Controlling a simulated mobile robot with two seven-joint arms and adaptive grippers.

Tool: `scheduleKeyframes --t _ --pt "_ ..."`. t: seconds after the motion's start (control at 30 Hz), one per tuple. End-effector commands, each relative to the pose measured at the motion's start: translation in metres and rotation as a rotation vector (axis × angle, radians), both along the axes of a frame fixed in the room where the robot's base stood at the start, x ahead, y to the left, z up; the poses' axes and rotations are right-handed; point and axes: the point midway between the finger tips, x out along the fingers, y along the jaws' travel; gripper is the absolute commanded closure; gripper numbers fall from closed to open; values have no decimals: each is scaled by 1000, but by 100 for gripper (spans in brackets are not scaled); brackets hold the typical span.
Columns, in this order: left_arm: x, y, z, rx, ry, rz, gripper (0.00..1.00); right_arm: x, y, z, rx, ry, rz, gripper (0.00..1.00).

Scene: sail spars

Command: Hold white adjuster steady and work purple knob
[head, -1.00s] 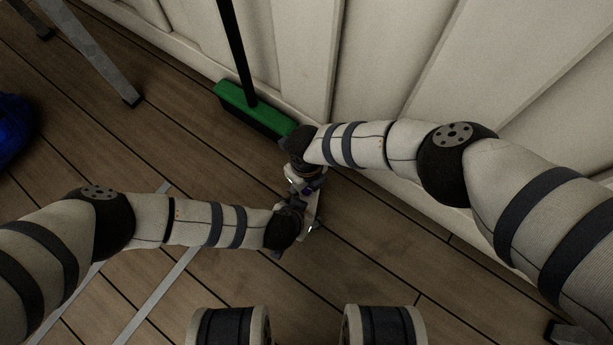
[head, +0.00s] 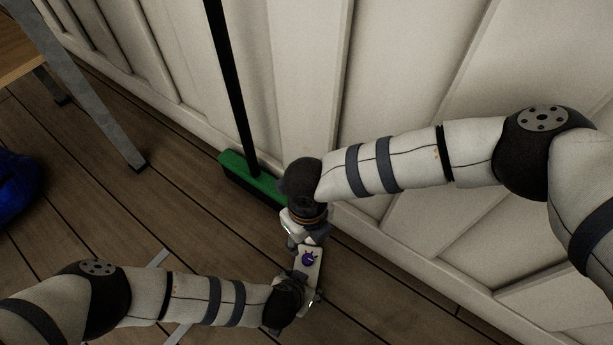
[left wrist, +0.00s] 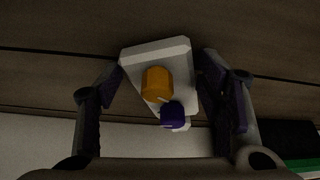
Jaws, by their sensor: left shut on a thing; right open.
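The white adjuster (head: 314,272) is a pale block low in the middle of the head view, just above the floor or on it; I cannot tell which. The purple knob (head: 308,258) shows on its face. In the left wrist view, the white adjuster (left wrist: 150,53) sits between my fingers, with an orange knob (left wrist: 157,82) and the purple knob (left wrist: 172,115) on it. My left gripper (head: 303,297) is shut on the adjuster; its fingertips are partly hidden in the head view. My right gripper (head: 307,243) is open at the adjuster's upper end, close to the purple knob.
A broom with a green head (head: 253,179) leans by the pale panelled wall (head: 400,75), just left of my right gripper. A grey table leg (head: 92,95) stands at the upper left. A blue object (head: 15,190) lies at the left edge. The plank floor (head: 150,215) between is mostly clear.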

Motion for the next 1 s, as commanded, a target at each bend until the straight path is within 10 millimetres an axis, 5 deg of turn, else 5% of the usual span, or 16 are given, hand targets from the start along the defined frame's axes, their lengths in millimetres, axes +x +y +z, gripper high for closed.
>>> scheduleKeyframes --t 0.07,0.1,0.2,0.57,1.0 --pt "-7 1 -4 0 13 -2 100 0 0 -1 0 0 0 53" --pt "-7 1 -4 1 13 -3 32 0 0 -1 1 1 0 53" --pt "-5 0 -3 0 10 -3 15 0 0 -1 1 1 0 53" --pt "-3 0 3 -1 3 -2 15 0 0 -1 1 1 0 53" --pt "-36 16 92 -1 4 -3 15 0 0 -1 1 1 0 53"
